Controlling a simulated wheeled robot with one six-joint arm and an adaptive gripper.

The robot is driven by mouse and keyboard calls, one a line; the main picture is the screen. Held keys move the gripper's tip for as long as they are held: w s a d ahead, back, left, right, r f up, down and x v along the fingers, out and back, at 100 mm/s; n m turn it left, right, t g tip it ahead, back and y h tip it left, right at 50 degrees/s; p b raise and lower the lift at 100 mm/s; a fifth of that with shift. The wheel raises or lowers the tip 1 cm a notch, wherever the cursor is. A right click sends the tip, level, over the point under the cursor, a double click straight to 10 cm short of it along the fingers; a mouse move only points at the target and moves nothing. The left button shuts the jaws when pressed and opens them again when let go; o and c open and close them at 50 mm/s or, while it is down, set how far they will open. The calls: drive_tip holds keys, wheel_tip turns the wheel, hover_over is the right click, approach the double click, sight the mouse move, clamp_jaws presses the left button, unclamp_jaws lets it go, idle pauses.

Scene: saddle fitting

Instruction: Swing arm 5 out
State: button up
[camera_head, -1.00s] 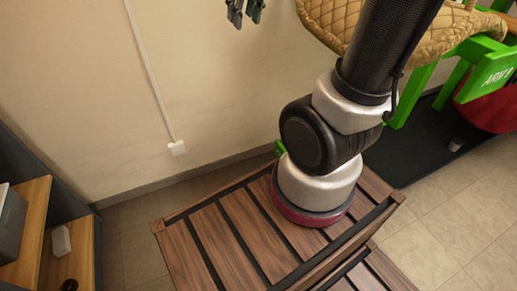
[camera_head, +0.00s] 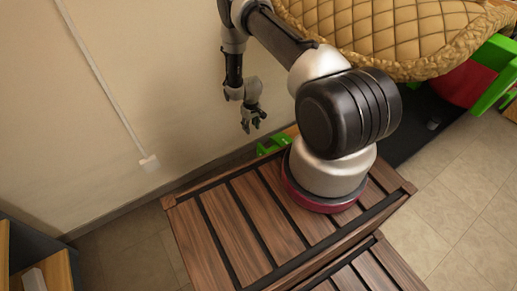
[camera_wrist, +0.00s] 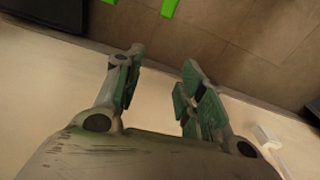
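My gripper (camera_head: 252,127) hangs beside the wall, left of the quilted pad, pointing down. In the wrist view, its two fingers (camera_wrist: 162,65) are spread apart with nothing between them. A bright green arm (camera_head: 494,72) sticks out below the pad at the right. Another green part (camera_head: 274,144) shows low behind the wooden platform, below my gripper. In the wrist view a green piece (camera_wrist: 170,7) lies at the top edge, beyond the fingertips. No arm number is readable now, so I cannot tell which is arm 5.
The tan quilted pad (camera_head: 390,30) fills the upper right. A slatted wooden platform (camera_head: 225,225) is under my arm's base. A wall with a cable and white socket (camera_head: 149,163) is at the left. Wooden shelving (camera_head: 50,275) is at lower left; tiled floor (camera_head: 450,200) is at right.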

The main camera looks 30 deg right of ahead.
sight(259, 144)
drive_tip(key=shift+m+g, duration=0.3)
drive_tip(key=shift+g, duration=0.1)
drive_tip(key=s+f, duration=0.2)
drive_tip(key=s+d+f, duration=0.1)
drive_tip(key=s+f, duration=0.1)
drive_tip(key=f, duration=0.1)
drive_tip(key=s+f, duration=0.1)
drive_tip(key=f, duration=0.2)
drive_tip(key=shift+s+d+f, duration=0.25)
drive_tip(key=shift+s+d, duration=0.05)
drive_tip(key=shift+s, duration=0.1)
wheel_tip(259, 144, down, 7)
clamp_jaws()
